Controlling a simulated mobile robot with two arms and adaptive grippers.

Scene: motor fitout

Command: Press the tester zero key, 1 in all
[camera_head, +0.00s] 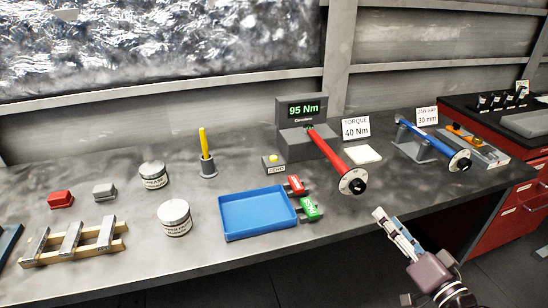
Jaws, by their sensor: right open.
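The tester zero key is a yellow button (273,158) on a small grey box marked ZERO, on the bench just left of the tester. The torque tester (302,112) is a grey block with a green display reading 95 Nm. A torque wrench with a red handle (328,147) leans from it toward the front. My right gripper (385,222) is open and empty at the lower right, in front of the bench edge, well right of and nearer than the key. My left gripper is not in view.
A blue tray (258,213) lies in front of the key, with a red (297,186) and a green (310,208) item at its right side. A yellow marker in a holder (207,161) stands left. Tins and a wooden rack (75,248) are further left. A blue-handled tool (425,137) rests at right.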

